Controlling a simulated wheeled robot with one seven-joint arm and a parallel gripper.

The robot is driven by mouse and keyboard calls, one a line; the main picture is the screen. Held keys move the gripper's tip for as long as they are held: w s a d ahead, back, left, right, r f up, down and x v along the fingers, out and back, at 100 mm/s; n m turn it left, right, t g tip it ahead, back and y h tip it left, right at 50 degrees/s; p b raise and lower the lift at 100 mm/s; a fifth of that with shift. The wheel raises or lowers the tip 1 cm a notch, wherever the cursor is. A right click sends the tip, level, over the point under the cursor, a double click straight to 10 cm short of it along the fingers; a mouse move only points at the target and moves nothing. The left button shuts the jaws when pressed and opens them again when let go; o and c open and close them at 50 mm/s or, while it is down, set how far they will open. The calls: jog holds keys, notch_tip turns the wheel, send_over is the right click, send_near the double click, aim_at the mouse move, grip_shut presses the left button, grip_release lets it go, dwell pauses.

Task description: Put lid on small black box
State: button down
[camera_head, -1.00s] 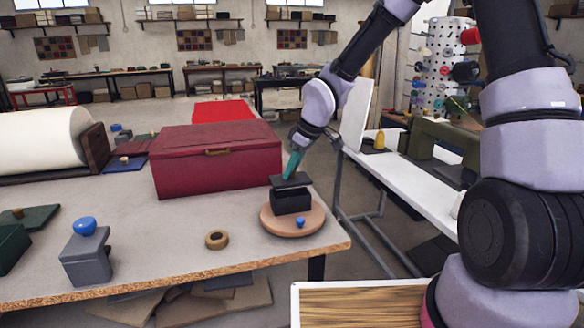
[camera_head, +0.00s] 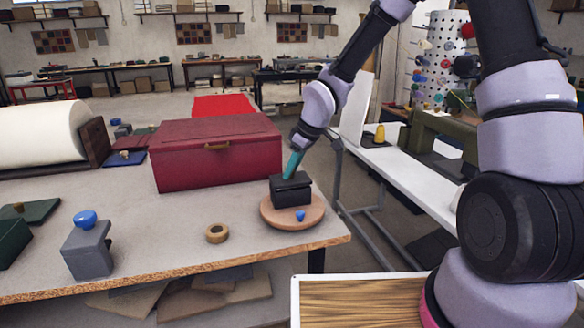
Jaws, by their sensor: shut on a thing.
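The small black box (camera_head: 291,197) stands on a round wooden board (camera_head: 270,217) near the right end of the table. Its dark lid (camera_head: 290,182) sits at the top of the box, roughly level, with no clear gap showing. Whether it is fully seated I cannot tell. My gripper (camera_head: 292,168), with teal fingers, comes down from the upper right and is shut at the lid's top. The part it grips is hidden by the fingers.
A large red box (camera_head: 215,165) stands close behind and left of the board. A small blue knob (camera_head: 300,215) is at the board's front. A tape ring (camera_head: 216,233) and a grey box with a blue knob (camera_head: 86,250) lie left. The table edge (camera_head: 200,277) is near.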

jog(key=shift+f, duration=0.6)
jog(key=c, duration=0.6)
grip_release()
jog(key=shift+o, duration=0.2)
jog(key=s+d+r+m+t+h, duration=0.15)
jog(key=s+d+r+m, duration=0.25)
jog(key=d+r, duration=0.5)
jog(key=s+d+r+m+t+h, duration=0.1)
jog(key=s+d+r+m+h, duration=0.2)
jog(key=d+r, duration=0.65)
jog(key=s+d+r+m+t+y, duration=0.2)
jog(key=s+d+r+m, duration=0.4)
jog(key=s+r+m, duration=0.3)
jog(key=s+r, duration=0.2)
jog(key=s, duration=0.1)
jog(key=shift+s, duration=0.2)
jog(key=shift+t+y, duration=0.25)
